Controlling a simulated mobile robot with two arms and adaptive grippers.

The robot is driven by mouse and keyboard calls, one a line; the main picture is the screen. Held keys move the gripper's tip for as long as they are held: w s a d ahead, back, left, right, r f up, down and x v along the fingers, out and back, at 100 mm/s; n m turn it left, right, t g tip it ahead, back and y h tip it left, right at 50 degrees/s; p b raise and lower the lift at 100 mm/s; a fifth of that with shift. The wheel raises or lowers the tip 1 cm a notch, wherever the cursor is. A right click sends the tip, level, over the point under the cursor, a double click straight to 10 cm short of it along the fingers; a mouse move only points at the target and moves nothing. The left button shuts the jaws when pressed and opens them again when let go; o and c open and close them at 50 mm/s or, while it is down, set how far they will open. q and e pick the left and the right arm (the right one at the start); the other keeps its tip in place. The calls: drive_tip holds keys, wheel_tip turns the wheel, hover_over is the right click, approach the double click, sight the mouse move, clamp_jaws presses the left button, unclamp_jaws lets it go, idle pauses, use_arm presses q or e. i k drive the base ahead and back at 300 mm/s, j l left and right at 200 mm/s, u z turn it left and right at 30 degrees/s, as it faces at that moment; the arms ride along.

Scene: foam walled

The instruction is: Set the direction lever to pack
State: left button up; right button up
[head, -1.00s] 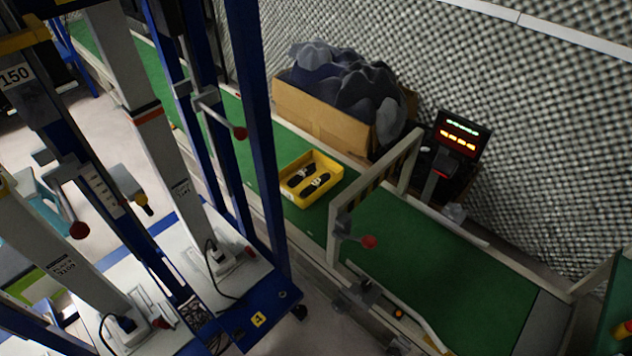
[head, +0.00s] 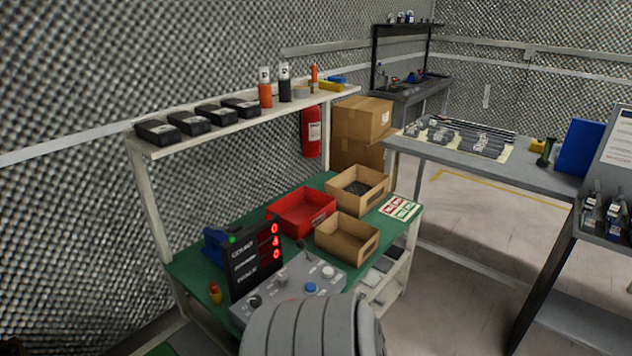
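A grey control panel (head: 290,290) sits on the green-topped bench, with a blue button, a white button and dark knobs. A short black lever (head: 304,247) stands up near its back edge. I cannot tell for sure that this is the direction lever, and its position labels are too small to read. A black display (head: 256,262) with red digits stands at the panel's back left. Neither gripper is in view. A grey ribbed shape at the bottom edge hides the panel's front; I cannot tell whether it is part of me.
The bench (head: 190,268) also holds a red bin (head: 302,211), two open cardboard boxes and a small red-and-yellow button post (head: 215,293). A shelf (head: 215,140) overhangs its back. A grey table (head: 500,164) stands to the right. Floor between them is clear.

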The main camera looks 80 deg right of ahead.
sight(302, 244)
drive_tip(key=z, duration=2.6)
